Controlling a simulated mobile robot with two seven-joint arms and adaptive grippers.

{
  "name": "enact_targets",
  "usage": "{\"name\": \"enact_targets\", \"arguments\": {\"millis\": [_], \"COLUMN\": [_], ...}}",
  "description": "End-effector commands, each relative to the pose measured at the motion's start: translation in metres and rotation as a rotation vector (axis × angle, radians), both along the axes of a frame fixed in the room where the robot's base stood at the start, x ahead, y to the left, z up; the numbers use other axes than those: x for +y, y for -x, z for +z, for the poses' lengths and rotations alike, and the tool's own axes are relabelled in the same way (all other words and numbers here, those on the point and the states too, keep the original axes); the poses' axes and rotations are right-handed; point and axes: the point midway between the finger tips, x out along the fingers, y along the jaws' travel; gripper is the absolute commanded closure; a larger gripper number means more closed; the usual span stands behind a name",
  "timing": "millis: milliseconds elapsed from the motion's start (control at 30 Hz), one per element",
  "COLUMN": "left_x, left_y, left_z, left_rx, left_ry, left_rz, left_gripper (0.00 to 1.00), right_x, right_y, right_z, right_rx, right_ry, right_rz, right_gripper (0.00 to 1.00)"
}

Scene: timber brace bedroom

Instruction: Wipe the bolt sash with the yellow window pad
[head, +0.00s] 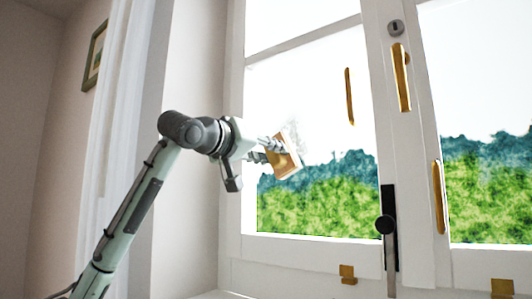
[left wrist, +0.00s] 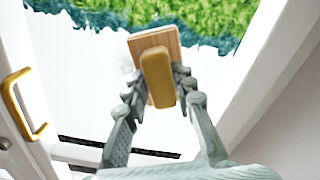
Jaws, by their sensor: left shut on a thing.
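The yellow window pad (head: 286,160) has a flat wooden-looking block and a yellow grip; it also shows in the left wrist view (left wrist: 158,78). My left gripper (head: 272,151) is shut on it, with fingers on both sides of the grip (left wrist: 155,88). The pad is tilted and held up in front of the left pane. I cannot tell whether it touches the glass. The bolt sash (head: 310,252) is the white-framed left sash, with a black bolt (head: 387,225) low on its right side. A faint grey smudge (head: 294,130) shows on its pane, partly behind the pad. My right gripper is out of view.
Brass handles stand on the centre post (head: 401,77) and the right sash (head: 438,197). Small brass fittings (head: 348,274) sit along the bottom frame. A white curtain (head: 118,130) hangs at the left, near my left arm. A framed picture (head: 95,55) hangs beyond.

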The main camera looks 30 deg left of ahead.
Motion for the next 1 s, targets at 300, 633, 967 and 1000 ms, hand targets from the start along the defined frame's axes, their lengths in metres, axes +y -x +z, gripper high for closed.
{"name": "enact_targets", "arguments": {"millis": [300, 633, 967, 1000], "left_x": [-0.027, -0.043, -0.064, -0.064], "left_y": [0.0, 0.0, 0.002, 0.002], "left_z": [0.001, 0.001, 0.001, 0.002], "left_rx": [-0.001, 0.0, 0.0, 0.0], "left_ry": [0.0, 0.0, 0.001, 0.001], "left_rz": [-0.003, -0.003, -0.002, -0.002], "left_gripper": [0.98, 0.98, 0.98, 0.98], "right_x": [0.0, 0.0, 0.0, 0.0], "right_y": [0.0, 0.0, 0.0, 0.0], "right_z": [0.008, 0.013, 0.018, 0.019], "right_rx": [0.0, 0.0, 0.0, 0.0], "right_ry": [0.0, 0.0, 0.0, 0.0], "right_rz": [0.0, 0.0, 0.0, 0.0], "right_gripper": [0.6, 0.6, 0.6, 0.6]}}
